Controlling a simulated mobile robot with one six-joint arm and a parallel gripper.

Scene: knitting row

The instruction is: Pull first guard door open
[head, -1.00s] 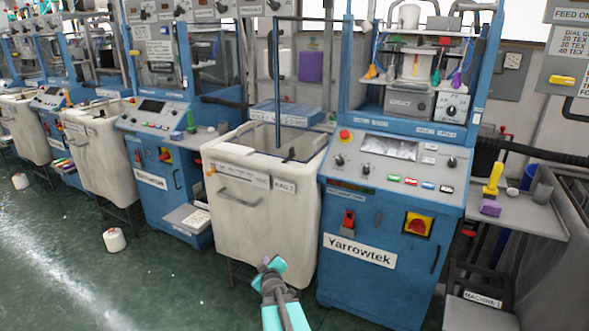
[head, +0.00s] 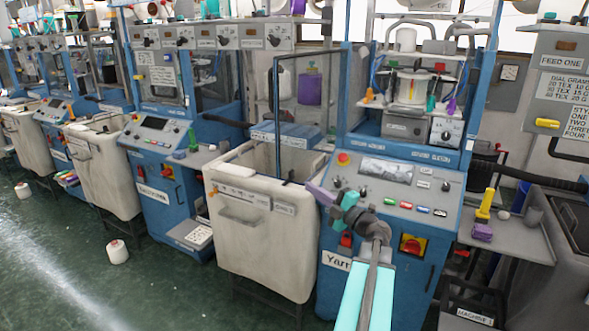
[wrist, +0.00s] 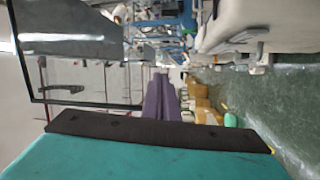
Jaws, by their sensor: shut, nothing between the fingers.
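The guard door (head: 278,115) of the nearest machine is a clear panel in a thin dark frame. In the head view it stands above the cream bin, left of the control panel, and looks swung partly outward. In the wrist view a dark-framed clear panel (wrist: 85,103), likely this door, fills the left side, with a dark handle-like bar (wrist: 62,89) on it. My gripper (head: 312,190) has purple fingers and is raised in front of the control panel, lower right of the door and apart from it. Its fingers (wrist: 160,98) are together and empty.
The cream bin (head: 262,240) stands below the door. The blue control cabinet (head: 440,205), with buttons and a red-yellow switch, is behind my arm. A grey side table (head: 520,240) with a yellow tool is at right. Green floor at left is open, with white cones (head: 117,252).

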